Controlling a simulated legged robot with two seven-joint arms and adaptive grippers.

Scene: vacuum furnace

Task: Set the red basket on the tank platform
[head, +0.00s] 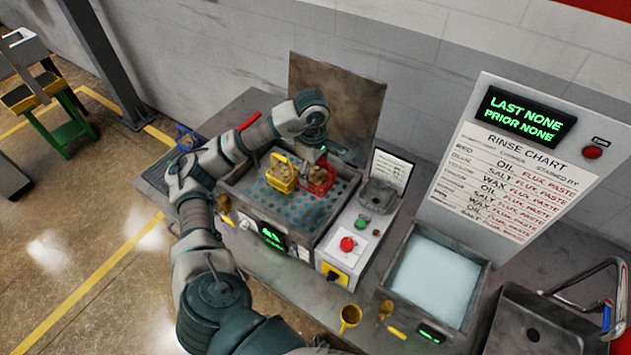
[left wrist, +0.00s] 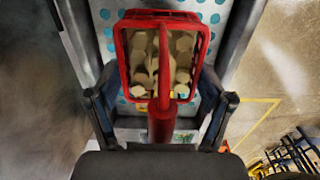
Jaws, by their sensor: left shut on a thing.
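The red basket (head: 321,181), holding several tan parts, is over the right part of the tank platform (head: 297,209), a perforated plate with teal dots inside the open tank. I cannot tell whether its base touches the plate. My left gripper (head: 324,153) is above it, shut on its handle. In the left wrist view the basket (left wrist: 122,58) hangs between the fingers (left wrist: 160,118), with the dotted plate (left wrist: 108,20) behind it. My right gripper is not in view.
A yellow basket (head: 280,180) stands on the platform close left of the red one. A blue basket (head: 187,138) is left of the tank. The raised lid (head: 340,95) stands behind. A control panel (head: 350,240) and a bath (head: 436,275) lie to the right.

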